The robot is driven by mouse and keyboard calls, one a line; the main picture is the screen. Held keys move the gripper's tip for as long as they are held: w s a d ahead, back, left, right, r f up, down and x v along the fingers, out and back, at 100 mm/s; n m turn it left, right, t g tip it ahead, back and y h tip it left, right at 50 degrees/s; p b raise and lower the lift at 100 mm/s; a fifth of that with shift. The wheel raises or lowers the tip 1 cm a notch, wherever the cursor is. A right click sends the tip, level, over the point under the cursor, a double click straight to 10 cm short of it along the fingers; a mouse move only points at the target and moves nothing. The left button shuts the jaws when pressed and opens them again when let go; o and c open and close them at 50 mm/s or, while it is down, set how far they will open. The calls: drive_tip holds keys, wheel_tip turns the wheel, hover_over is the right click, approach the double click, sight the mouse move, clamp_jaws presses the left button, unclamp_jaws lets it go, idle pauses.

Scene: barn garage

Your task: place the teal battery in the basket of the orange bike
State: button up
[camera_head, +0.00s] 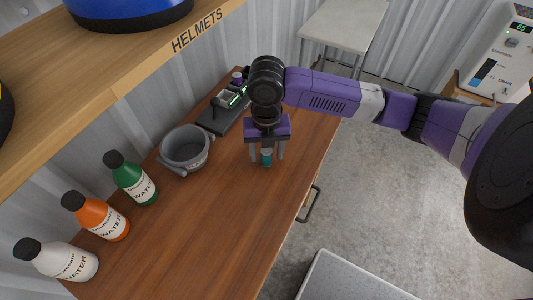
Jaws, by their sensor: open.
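The teal battery (266,158) stands on the wooden workbench, a small cylinder with a pale upper band. My gripper (266,155) is above it, pointing down, with its two grey fingers apart on either side of the battery. I cannot tell whether the fingers touch it. The upper part of the battery is hidden by my gripper. The orange bike and its basket are not in view.
The workbench (190,240) holds a grey pot (186,148), a dark device with green lights (225,112), and green (131,180), orange (96,216) and white (58,260) water bottles. A helmet shelf (120,70) overhangs the left. Concrete floor lies right.

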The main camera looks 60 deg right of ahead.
drive_tip(key=shift+f, duration=0.15)
clamp_jaws()
idle(0.4)
